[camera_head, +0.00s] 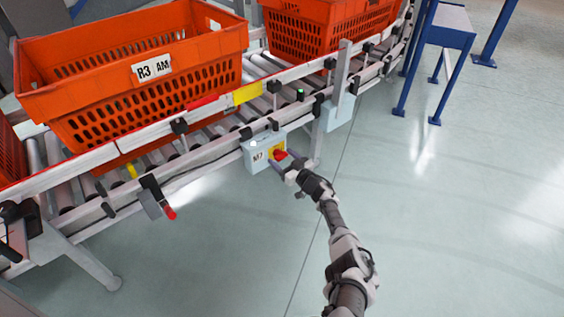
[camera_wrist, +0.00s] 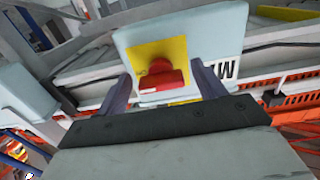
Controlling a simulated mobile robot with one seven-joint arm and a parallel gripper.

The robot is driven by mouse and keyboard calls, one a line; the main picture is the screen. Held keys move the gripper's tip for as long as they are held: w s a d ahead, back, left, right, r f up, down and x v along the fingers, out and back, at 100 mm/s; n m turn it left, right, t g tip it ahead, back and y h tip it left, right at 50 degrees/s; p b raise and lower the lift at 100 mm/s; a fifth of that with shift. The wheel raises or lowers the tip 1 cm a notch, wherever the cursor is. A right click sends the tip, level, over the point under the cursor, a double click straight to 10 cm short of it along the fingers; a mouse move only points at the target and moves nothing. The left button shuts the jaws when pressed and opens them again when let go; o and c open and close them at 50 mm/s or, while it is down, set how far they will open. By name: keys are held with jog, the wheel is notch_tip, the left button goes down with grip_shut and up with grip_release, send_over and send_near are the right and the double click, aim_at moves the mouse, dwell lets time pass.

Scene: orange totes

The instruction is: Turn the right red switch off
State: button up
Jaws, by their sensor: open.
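The right red switch (camera_head: 279,154) is a red knob on a yellow plate, on a pale grey-blue box marked M7 (camera_head: 256,158) fixed to the conveyor's side. In the wrist view the red switch (camera_wrist: 162,76) shows large, with its yellow plate around it. My gripper (camera_head: 285,161) is open at the box. Its two fingers stand to the left and right of the knob in the wrist view (camera_wrist: 164,84), with visible gaps to it. I cannot tell whether a finger touches the box face. Another red-tipped part (camera_head: 170,213) hangs from the conveyor at the left.
Orange totes stand on the roller conveyor, one labelled R3 AM (camera_head: 140,88) and one behind it (camera_head: 320,27). The conveyor rail (camera_head: 120,142) runs above the box. A blue-legged stand (camera_head: 447,25) is at the upper right. The floor at the right (camera_head: 450,200) is clear.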

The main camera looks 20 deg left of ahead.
jog(key=shift+w+a, duration=0.2)
jog(key=shift+a, duration=0.15)
jog(key=c, duration=1)
